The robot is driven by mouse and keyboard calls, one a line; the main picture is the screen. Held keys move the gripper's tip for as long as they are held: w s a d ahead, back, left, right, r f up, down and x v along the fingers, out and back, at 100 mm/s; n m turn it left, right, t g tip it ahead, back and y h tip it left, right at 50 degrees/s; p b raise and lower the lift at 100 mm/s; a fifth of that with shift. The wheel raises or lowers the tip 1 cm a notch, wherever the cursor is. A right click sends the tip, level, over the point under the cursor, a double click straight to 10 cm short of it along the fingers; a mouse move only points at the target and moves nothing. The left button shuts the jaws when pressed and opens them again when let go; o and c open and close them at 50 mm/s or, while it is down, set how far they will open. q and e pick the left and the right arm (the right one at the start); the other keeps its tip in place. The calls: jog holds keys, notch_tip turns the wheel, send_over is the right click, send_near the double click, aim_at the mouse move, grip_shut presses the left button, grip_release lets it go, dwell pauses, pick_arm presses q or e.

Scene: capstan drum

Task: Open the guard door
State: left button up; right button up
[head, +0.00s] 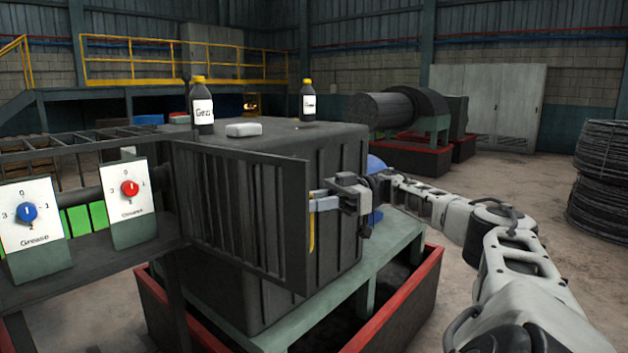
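The guard door (245,215) is a dark ribbed or mesh panel on the left front of a large dark ribbed housing (345,150). It stands at an angle across the housing, its free edge toward the right; I cannot tell exactly how far it stands open. A yellow upright handle (312,236) shows at that free edge. My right gripper (318,203) reaches in from the right with its fingers at the upper part of the handle. The fingers overlap the handle and door edge, so its grip is unclear. My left gripper is not in view.
Two dark bottles with yellow caps (202,108) (307,101) and a pale block (244,130) are on the housing top. Control panels with a blue knob (27,212) and a red knob (130,188) stand at left. A red-edged base (400,305) surrounds the green stand.

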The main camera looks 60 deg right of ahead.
pick_arm(q)
jog(key=b, duration=0.2)
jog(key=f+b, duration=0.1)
jog(key=b, duration=0.1)
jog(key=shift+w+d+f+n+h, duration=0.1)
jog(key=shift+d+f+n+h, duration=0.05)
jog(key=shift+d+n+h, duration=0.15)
pick_arm(e)
jog(key=s+a+r, duration=0.8)
jog(key=a+r, duration=0.1)
jog(key=a, duration=0.1)
jog(key=shift+a+r, duration=0.25)
jog(key=shift+a, duration=0.15)
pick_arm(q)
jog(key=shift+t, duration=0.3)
pick_arm(e)
jog(key=shift+s, duration=0.1)
